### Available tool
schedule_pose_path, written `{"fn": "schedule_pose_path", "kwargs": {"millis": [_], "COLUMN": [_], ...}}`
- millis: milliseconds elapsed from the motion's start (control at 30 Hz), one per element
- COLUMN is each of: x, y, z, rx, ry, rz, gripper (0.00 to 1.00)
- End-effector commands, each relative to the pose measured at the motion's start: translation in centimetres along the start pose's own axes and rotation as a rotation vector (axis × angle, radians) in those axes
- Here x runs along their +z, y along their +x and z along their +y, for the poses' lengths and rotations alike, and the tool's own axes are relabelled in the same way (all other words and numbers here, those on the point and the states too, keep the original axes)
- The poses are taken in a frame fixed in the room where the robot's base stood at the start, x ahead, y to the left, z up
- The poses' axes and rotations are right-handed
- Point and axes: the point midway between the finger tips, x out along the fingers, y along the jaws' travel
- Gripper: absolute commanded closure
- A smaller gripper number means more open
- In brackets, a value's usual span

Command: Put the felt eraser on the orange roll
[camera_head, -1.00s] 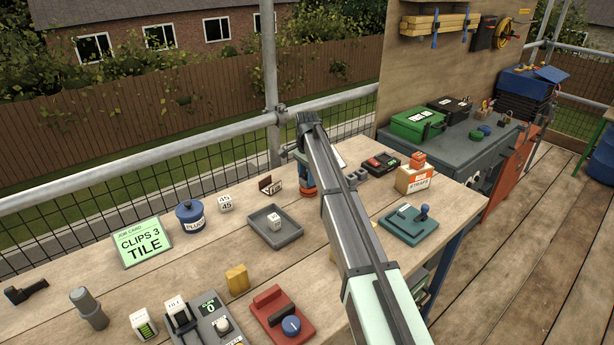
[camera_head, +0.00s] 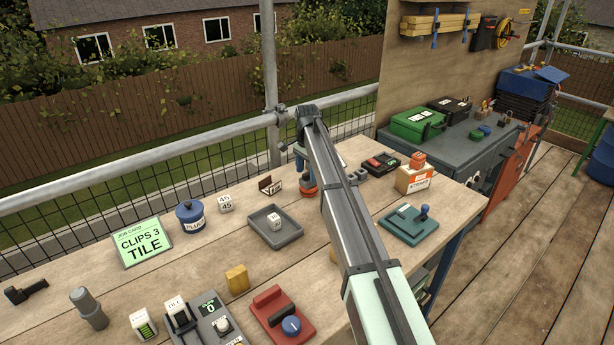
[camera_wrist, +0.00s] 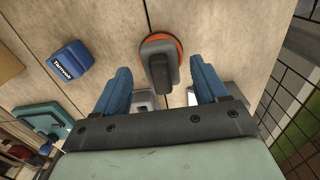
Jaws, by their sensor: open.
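The orange roll (camera_head: 309,192) stands on the bench beneath my gripper (camera_head: 301,160). In the wrist view, the orange roll (camera_wrist: 177,45) shows as an orange rim around a dark top. A dark grey block, which looks like the felt eraser (camera_wrist: 165,75), lies across its top and overhangs the near edge of the rim in the picture. My gripper's blue fingers (camera_wrist: 160,66) are open, one on each side of the eraser with gaps between. In the head view, my arm partly hides the roll and eraser.
A blue labelled block (camera_wrist: 69,60) lies to the left in the wrist view. In the head view, a grey tray (camera_head: 275,235) with a white cube is left of the roll, and a dark red-buttoned box (camera_head: 381,163) is to its right. The guard rail (camera_head: 150,160) runs behind.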

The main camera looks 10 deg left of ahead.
Motion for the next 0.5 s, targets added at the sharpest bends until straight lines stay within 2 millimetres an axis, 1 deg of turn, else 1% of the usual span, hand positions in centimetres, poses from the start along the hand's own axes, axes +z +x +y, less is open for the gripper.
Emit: {"fn": "schedule_pose_path", "kwargs": {"millis": [100,300,500], "x": [-0.1,-0.1,0.0], "y": [-2.4,-6.0,-8.6], "z": [-0.1,-0.1,-0.1], "rx": [-0.002,-0.001,-0.001], "ry": [0.000,0.000,0.000], "rz": [0.001,0.001,0.000], "gripper": [0.28,0.28,0.28]}}
